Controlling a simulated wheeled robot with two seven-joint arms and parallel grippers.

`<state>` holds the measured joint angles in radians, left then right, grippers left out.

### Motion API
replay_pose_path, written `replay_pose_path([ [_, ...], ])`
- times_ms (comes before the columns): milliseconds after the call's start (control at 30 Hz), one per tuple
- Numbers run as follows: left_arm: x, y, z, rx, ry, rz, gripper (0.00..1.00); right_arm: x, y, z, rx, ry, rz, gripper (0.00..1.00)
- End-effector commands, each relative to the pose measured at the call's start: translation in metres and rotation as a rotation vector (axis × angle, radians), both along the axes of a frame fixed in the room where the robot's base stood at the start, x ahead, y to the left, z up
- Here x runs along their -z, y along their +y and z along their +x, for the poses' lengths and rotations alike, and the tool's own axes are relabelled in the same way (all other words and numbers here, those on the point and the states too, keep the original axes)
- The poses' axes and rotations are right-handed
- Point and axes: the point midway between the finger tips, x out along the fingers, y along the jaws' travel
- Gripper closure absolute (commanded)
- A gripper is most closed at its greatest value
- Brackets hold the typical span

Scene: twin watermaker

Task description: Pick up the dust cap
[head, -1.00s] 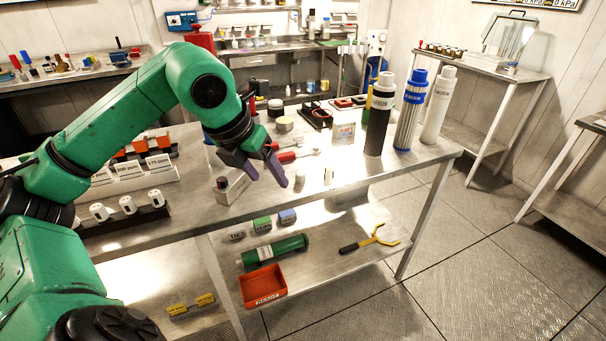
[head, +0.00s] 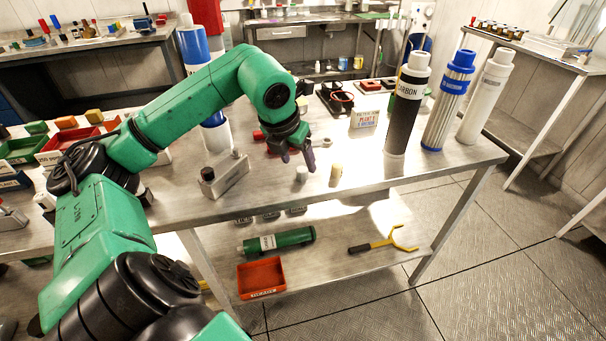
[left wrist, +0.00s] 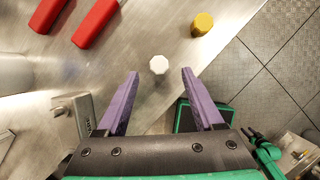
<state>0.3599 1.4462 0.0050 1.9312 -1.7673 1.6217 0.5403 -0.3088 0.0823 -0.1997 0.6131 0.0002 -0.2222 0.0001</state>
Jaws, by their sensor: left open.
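A small white cap (head: 302,173), which looks like the dust cap, stands on the steel bench near its front edge. In the left wrist view the white cap (left wrist: 159,65) shows centred just beyond the gap between the fingertips. My left gripper (head: 297,161) points down over the bench close to this cap. Its purple fingers are apart, with nothing between them, and they also show in the left wrist view (left wrist: 160,74). I cannot tell the exact height of the fingertips above the bench. My right gripper is not in view.
A metal block (head: 226,177) lies to the left, and red-handled tools (left wrist: 96,22) lie nearby. Tall black (head: 406,110), blue-white (head: 447,105) and white (head: 486,100) cartridges stand at the right. The bench edge is close.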

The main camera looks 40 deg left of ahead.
Motion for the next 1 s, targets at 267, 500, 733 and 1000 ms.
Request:
replay_pose_path([
  [267,0.039,0.005,0.018,0.0,0.002,-0.003,0.31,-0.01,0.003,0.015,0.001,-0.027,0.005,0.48],
  [500,0.041,0.005,0.018,0.001,0.0,-0.001,0.5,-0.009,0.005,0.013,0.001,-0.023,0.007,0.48],
  [733,0.04,0.005,0.018,0.001,0.0,-0.001,1.0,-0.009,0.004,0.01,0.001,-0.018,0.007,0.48],
  [1000,0.036,0.005,0.018,0.0,0.0,-0.001,1.0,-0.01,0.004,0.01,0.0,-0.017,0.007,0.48],
])
